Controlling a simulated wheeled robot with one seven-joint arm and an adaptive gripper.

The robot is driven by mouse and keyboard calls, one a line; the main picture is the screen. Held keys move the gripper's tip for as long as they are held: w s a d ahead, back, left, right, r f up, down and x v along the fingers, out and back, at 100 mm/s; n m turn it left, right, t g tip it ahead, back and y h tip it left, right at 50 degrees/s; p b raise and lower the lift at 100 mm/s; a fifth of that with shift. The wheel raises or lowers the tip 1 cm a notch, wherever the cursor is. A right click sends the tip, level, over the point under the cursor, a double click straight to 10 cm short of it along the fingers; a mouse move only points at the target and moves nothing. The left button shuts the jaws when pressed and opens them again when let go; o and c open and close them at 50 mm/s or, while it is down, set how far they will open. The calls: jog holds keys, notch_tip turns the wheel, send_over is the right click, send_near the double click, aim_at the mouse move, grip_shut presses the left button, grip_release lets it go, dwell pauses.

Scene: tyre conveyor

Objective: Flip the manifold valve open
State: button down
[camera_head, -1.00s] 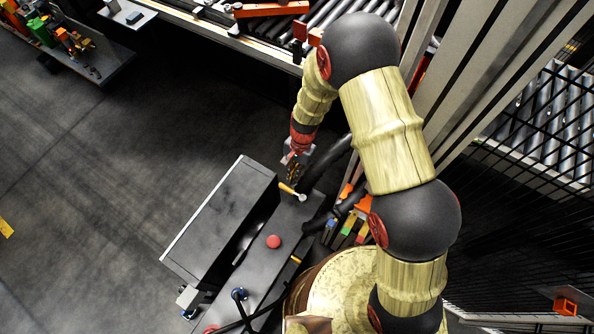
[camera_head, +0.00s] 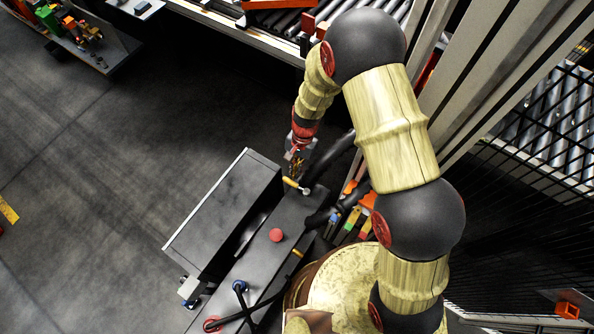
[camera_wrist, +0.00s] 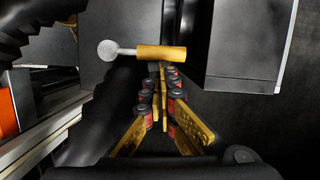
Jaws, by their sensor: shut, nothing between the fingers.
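The valve handle (camera_head: 291,183) is a short yellow grip on a thin metal stem with a round pivot at its right end in the head view. It sits at the upper end of the dark manifold top. In the wrist view the yellow handle (camera_wrist: 162,52) lies crosswise, its round silver pivot to the left. My gripper (camera_head: 294,172) is just above the handle in the head view; its fingertips also show in the wrist view (camera_wrist: 160,68). The fingers are shut and empty, tips right at the handle's near edge. Whether they touch it I cannot tell.
A dark box (camera_head: 225,215) stands left of the manifold top. A red knob (camera_head: 276,235) and a blue-topped fitting (camera_head: 240,287) sit farther down it. Black hoses (camera_head: 330,155) run close on the right. Open floor (camera_head: 120,170) lies left.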

jog(key=shift+s+a+n, duration=0.15)
jog(key=shift+n, duration=0.15)
jog(key=s+a+n+h+b, duration=0.1)
jog(key=s+n, duration=0.1)
jog(key=n, duration=0.2)
jog(key=s+a+n+h+b, duration=0.1)
jog(key=s+n, duration=0.1)
jog(key=n, duration=0.2)
jog(key=s+a+n+h+b, duration=0.1)
jog(key=s+n, duration=0.1)
jog(key=n, duration=0.2)
jog(key=shift+s+a, duration=0.2)
jog(key=shift+s, duration=0.2)
jog(key=shift+s+n+t, duration=0.3)
jog(key=shift+s+n, duration=0.25)
jog(key=shift+n, duration=0.25)
jog(key=shift+s+d+n+t+h, duration=0.15)
jog(key=shift+s+d+n+h, duration=0.1)
jog(key=shift+s+n, duration=0.4)
jog(key=shift+s+d+n+t+h, duration=0.2)
jog(key=shift+s+n, duration=0.1)
jog(key=shift+n, duration=0.65)
jog(key=v, duration=1.2)
